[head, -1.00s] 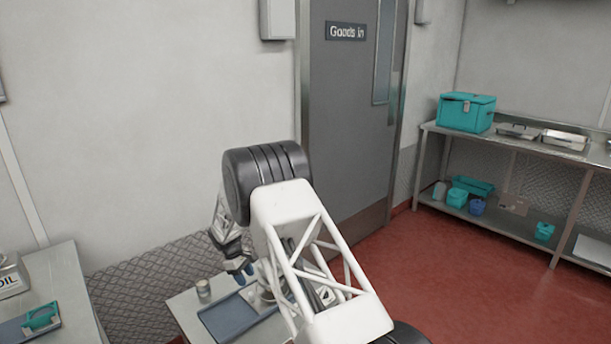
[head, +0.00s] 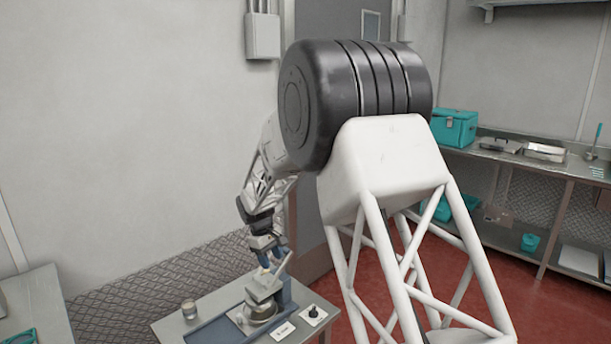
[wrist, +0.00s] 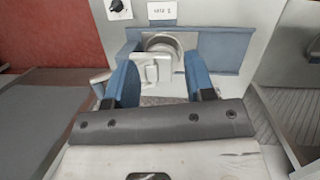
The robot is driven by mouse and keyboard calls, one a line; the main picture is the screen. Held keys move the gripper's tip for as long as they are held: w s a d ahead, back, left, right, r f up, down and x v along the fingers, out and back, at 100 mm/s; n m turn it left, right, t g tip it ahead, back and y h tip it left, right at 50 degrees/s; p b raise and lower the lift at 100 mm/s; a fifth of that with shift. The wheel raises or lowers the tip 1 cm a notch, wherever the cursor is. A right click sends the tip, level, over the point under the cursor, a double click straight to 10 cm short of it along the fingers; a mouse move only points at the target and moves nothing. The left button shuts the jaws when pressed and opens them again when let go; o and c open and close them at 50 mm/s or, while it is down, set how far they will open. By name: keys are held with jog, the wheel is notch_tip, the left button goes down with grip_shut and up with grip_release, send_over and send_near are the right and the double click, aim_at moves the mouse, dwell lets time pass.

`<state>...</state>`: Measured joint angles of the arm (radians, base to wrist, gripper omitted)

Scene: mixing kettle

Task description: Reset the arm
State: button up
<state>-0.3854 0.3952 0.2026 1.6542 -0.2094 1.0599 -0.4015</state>
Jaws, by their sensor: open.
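My gripper (head: 268,272) is low over the small table at the lower middle of the head view, just above a metal mixing kettle (head: 262,312). In the wrist view my gripper (wrist: 161,85) has its two blue fingers spread apart, with nothing clasped between them. The kettle's grey metal top part (wrist: 152,68) shows between and beyond the fingers; whether they touch it I cannot tell. The kettle stands on a blue tray (head: 212,331). My raised arm covers much of the middle of the head view.
A small metal cup (head: 189,310) stands left of the tray. A black knob (head: 314,312) and a white label (head: 282,331) are at the table's right. A shelf bench with a teal box (head: 453,128) stands at the right. Open red floor lies between.

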jog(key=s+d+r+m+t+y, duration=0.2)
jog(key=s+d+r+m, duration=0.3)
jog(key=s+d+r, duration=1.55)
jog(key=s+d+f+m, duration=0.1)
jog(key=s+d, duration=0.3)
jog(key=s, duration=1.1)
jog(key=s+d+f+m+t, duration=0.1)
jog(key=s+d+m, duration=0.3)
jog(key=s, duration=1)
jog(key=shift+s+d+f+m+t+y, duration=0.3)
jog(key=shift+s+d+f, duration=0.05)
jog(key=shift+s+d, duration=0.05)
